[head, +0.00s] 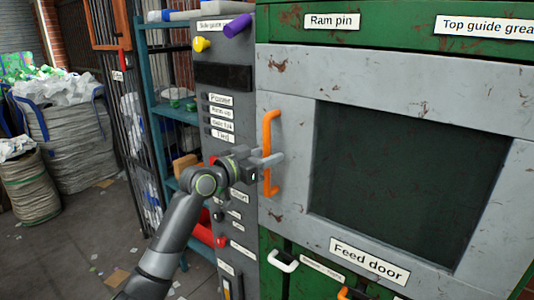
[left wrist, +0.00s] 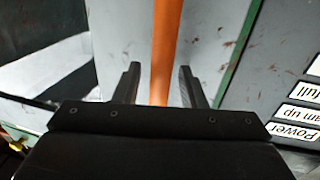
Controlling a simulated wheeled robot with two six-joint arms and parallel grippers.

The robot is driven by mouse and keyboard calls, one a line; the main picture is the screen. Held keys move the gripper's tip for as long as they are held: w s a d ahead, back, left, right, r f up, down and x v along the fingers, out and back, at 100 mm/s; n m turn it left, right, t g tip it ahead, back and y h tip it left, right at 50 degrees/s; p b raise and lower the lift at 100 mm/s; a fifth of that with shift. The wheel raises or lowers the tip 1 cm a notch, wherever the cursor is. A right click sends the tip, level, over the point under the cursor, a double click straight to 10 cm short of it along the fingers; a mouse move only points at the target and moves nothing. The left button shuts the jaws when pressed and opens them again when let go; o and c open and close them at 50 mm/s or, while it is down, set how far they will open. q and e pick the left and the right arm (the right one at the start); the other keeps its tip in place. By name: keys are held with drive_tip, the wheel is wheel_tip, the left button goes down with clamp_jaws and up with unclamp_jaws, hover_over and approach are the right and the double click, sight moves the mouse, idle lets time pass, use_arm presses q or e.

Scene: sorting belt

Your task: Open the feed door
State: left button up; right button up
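The feed door (head: 400,75) is a scuffed grey panel with a large dark window, labelled "Feed door" along its bottom. It looks closed. Its upright orange handle (head: 270,125) is on the door's left edge. My left gripper (head: 272,159) is at the handle's lower half, with its fingers reaching past the bar. In the left wrist view the orange handle (left wrist: 166,50) runs between the two open fingers of the left gripper (left wrist: 160,85). Gaps show between the bar and both fingers. My right gripper is not in view.
A grey control column (head: 222,80) with labels, a yellow knob and a purple knob stands left of the door. A white handle (head: 283,262) is below the door. A teal shelf (head: 170,110) and filled sacks (head: 65,135) stand at the left. The floor there has scattered scraps.

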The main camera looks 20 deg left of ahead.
use_arm(q)
clamp_jaws()
drive_tip(key=shift+f, duration=0.1)
idle(0.4)
